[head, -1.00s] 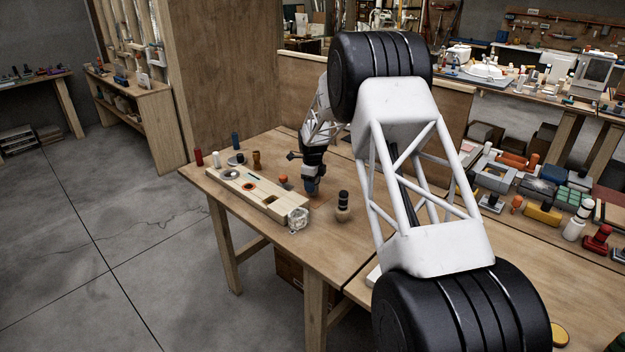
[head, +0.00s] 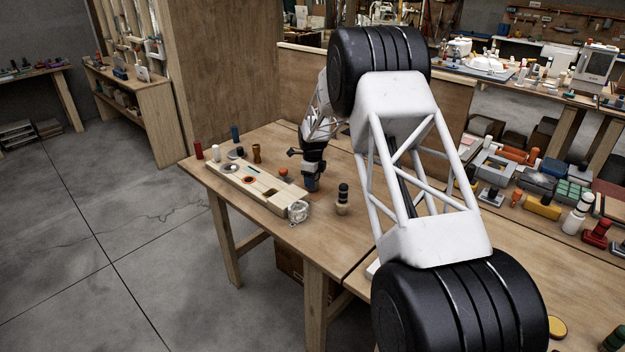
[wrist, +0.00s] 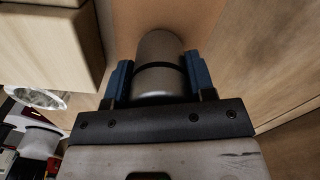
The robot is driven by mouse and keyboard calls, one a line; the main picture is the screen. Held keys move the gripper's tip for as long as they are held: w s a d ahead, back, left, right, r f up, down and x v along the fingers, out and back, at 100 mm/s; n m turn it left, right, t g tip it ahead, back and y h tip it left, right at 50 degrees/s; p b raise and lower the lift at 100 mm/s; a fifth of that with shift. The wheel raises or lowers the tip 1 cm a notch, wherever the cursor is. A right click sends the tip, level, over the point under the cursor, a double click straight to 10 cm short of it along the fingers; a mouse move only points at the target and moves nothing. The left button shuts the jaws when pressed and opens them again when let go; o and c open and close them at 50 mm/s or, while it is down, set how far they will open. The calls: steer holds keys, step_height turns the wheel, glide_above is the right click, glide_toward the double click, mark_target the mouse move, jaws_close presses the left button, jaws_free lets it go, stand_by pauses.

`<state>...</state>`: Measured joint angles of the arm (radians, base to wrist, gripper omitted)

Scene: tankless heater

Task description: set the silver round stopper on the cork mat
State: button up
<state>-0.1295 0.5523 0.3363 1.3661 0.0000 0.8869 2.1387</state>
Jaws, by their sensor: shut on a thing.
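The silver round stopper (wrist: 160,48), a grey dome-ended cylinder with a dark band, is between the blue fingers of my gripper (wrist: 160,78) in the wrist view. The fingers are shut on its sides. In the head view my gripper (head: 311,183) is low over the table, just right of the long wooden block; the stopper cannot be made out there. A flat brown surface, seemingly the cork mat (wrist: 205,14), shows behind the stopper in the wrist view. I cannot tell whether the stopper touches it.
The long wooden block (head: 262,192) stands close on the left, with a clear glass-like piece (head: 298,211) at its near end. A black-topped peg (head: 342,198) stands to the right. Several small bottles stand at the table's far left. Bare tabletop lies around the peg.

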steer(key=shift+f, duration=0.35)
stand_by(0.3)
steer(key=o, duration=1.2)
steer(key=shift+r, duration=3.85)
